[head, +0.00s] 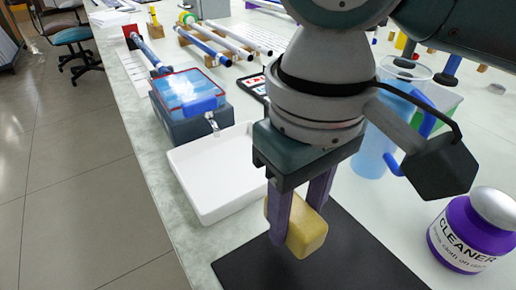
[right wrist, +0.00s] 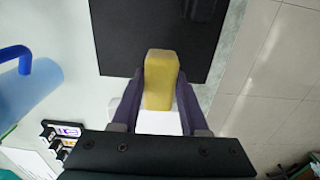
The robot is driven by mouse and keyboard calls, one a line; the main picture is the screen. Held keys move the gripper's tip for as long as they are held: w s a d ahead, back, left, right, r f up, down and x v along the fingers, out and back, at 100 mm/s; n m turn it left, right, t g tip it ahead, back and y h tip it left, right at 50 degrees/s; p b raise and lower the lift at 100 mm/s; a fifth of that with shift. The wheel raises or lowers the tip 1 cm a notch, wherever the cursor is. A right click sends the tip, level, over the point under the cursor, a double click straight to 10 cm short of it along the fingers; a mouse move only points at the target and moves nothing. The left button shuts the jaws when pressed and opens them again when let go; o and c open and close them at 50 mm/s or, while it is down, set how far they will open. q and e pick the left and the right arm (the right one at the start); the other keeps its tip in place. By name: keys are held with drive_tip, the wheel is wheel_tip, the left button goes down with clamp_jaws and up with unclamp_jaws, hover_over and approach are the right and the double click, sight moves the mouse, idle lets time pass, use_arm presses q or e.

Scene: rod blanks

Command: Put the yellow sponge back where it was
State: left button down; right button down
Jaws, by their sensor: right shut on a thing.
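The yellow sponge (head: 307,234) is a small rounded block. My right gripper (head: 298,222) is shut on it, with one purple finger on each side. In the head view the sponge is over the far edge of the black mat (head: 335,262); I cannot tell whether it touches the mat. In the right wrist view the sponge (right wrist: 161,80) sits between the fingertips of the gripper (right wrist: 160,95), with the black mat (right wrist: 150,25) beyond it. My left gripper is not in view.
An empty white tray (head: 205,185) lies left of the gripper. Behind it stands a dark box with a blue, clear-lidded top (head: 190,92). A purple cleaner bottle (head: 466,238) stands right of the mat. A blue pitcher (head: 375,140) is behind my wrist. The table edge runs along the left.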

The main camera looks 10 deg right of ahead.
sight(289, 253)
wheel_tip(289, 253, down, 4)
drive_tip(key=shift+f+b, duration=0.25)
drive_tip(key=shift+b, duration=0.4)
drive_tip(key=shift+f, duration=0.1)
drive_tip(key=shift+s+f, duration=0.1)
drive_tip(key=shift+f, duration=0.05)
drive_tip(key=shift+c, duration=2.1)
unclamp_jaws()
wheel_tip(289, 253, up, 12)
drive_tip(key=p, duration=0.3)
drive_tip(key=shift+r+p, duration=0.2)
drive_tip(key=shift+p, duration=0.1)
